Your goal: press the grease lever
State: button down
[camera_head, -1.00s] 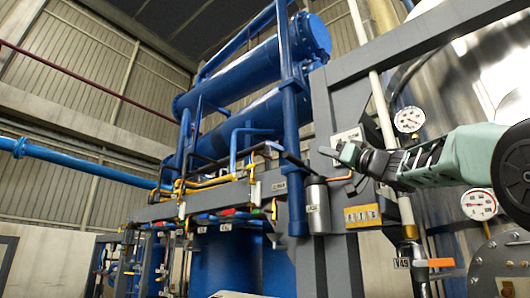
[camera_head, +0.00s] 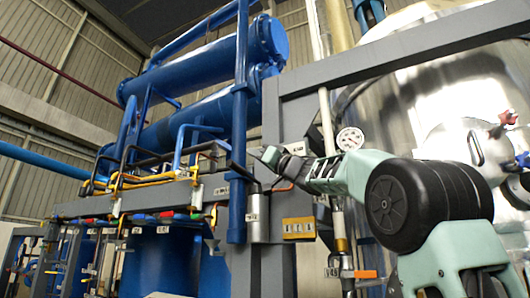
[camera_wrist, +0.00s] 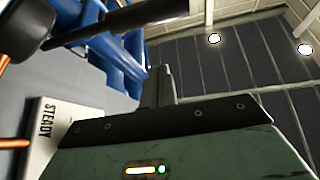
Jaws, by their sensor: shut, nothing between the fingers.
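A silver cylinder (camera_head: 257,222) is fixed to the grey frame in the head view. A black lever (camera_head: 242,172) slants over its top and looks like the grease lever. My gripper (camera_head: 268,155) is shut and empty, just right of the lever and slightly above it. In the wrist view, my shut fingers (camera_wrist: 158,88) point up the picture. A black rod (camera_wrist: 130,20) with a thick round black part crosses the upper left there, apart from the fingertips in the picture. I cannot tell the depth between them.
A white plate marked STEADY (camera_wrist: 45,140) and orange pipes lie at the left of the wrist view. A grey beam (camera_head: 140,198) and blue pipes are left of the lever. A gauge (camera_head: 350,139) and a large shiny tank (camera_head: 410,95) are to the right.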

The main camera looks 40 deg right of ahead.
aim_at(240, 170)
jog(key=w, duration=0.1)
jog(key=w+a+f, duration=0.1)
jog(key=w+f, duration=0.1)
jog(key=shift+w+a+f, duration=0.1)
jog(key=shift+a, duration=0.15)
jog(key=shift+f, duration=0.1)
dwell(0.3)
jog(key=shift+a+f+n+g+y+b, duration=0.1)
jog(key=shift+f+n+g+y+b, duration=0.3)
jog(key=shift+f+n+y+b, duration=1.1)
jog(key=shift+w+d+f+n+g+y+b, duration=0.1)
jog(key=shift+f+n+g+y+b, duration=0.2)
jog(key=shift+f+n, duration=0.5)
jog(key=shift+s+d+f+n+g+y+b, duration=0.1)
jog(key=shift+f+n+g+y+b, duration=0.2)
jog(key=shift+f+n, duration=0.45)
jog(key=shift+w+d+f+n+g+y+b, duration=0.15)
jog(key=shift+f+n+y, duration=0.25)
jog(key=shift+f+n, duration=0.4)
jog(key=shift+r, duration=0.1)
